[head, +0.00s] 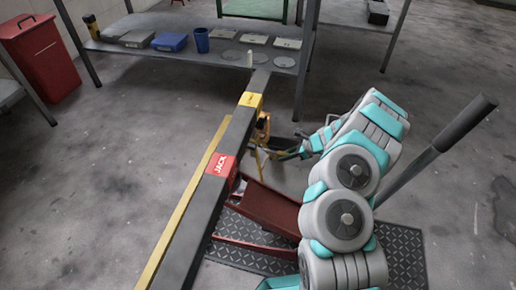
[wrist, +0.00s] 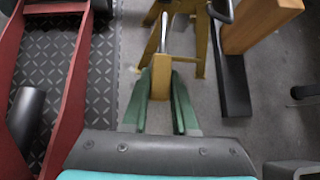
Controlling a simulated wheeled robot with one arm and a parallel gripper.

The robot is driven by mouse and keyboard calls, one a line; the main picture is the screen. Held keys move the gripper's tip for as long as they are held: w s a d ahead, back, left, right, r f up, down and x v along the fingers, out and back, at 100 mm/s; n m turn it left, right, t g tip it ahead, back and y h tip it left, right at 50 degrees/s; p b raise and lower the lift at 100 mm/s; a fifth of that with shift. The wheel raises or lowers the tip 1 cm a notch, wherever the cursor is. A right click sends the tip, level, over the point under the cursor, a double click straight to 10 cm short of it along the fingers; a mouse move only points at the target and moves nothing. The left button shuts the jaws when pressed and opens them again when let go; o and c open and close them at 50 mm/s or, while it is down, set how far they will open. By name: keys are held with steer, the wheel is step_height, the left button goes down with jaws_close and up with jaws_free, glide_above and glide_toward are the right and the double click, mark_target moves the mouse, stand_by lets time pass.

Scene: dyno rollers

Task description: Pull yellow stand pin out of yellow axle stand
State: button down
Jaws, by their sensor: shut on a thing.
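The yellow axle stand (head: 262,130) is beside the long dark beam in the head view, partly hidden by it. In the wrist view its yellow legs (wrist: 199,45) stand just beyond my fingers. My gripper (wrist: 162,100) has its green fingers closed on the yellow grip of the stand pin (wrist: 161,76). The pin's grey shaft (wrist: 163,38) points away from me towards the stand and overlaps it. I cannot tell whether the shaft's tip is inside the stand or clear of it. In the head view my gripper (head: 288,153) is low, right of the stand, and the pin is hard to make out.
The dark beam (head: 208,190) with a red JACK label runs beside the stand. A red frame (head: 265,207) stands on a diamond-plate mat (head: 398,245); it fills the left of the wrist view (wrist: 75,110). A workbench (head: 130,48) is behind.

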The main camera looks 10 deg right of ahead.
steer(key=p+v, duration=0.1)
steer(key=v, duration=0.1)
steer(key=p+v, duration=0.1)
steer(key=v, duration=0.1)
steer(key=shift+s+d+p, duration=0.2)
steer(key=shift+d+p, duration=0.15)
steer(key=shift+p, duration=0.05)
stand_by(0.5)
